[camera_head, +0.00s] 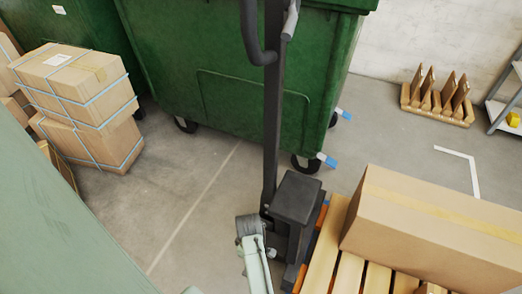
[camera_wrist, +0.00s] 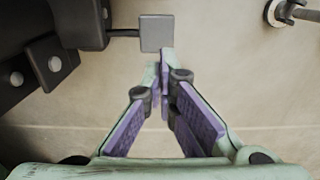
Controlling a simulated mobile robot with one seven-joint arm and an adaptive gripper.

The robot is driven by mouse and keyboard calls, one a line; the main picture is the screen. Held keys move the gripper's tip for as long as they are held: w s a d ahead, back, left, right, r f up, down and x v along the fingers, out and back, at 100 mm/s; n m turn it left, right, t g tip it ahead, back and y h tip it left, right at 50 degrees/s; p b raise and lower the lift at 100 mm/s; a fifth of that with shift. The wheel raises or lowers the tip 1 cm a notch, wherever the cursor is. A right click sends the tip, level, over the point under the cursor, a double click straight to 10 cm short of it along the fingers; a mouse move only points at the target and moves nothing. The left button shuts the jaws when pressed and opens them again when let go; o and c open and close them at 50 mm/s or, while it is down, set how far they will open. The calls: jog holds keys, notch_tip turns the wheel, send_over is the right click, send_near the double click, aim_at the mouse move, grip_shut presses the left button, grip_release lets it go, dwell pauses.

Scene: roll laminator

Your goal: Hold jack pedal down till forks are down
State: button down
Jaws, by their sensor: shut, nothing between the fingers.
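The pallet jack (camera_head: 297,197) stands in the lower middle of the head view, its dark handle upright. In the wrist view a grey square pedal (camera_wrist: 157,33) sticks out on a thin rod from the jack's dark body (camera_wrist: 80,22). My gripper (camera_wrist: 165,60) is shut and empty, its purple-padded fingers meeting at the tips. The tips lie at the pedal's lower right edge in the picture; I cannot tell whether they touch or press it. Orange parts (camera_head: 318,232) show beside the pallet; the fork height is hidden.
A wooden pallet (camera_head: 347,272) with a large carton (camera_head: 440,232) is at the lower right. Green wheeled bins (camera_head: 220,70) stand behind the jack. Strapped cartons (camera_head: 80,85) are stacked at left. Floor is clear left of the jack.

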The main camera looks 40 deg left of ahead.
dwell(0.3)
notch_tip(320, 180, down, 14)
jog(key=shift+f, duration=0.1)
dwell(0.4)
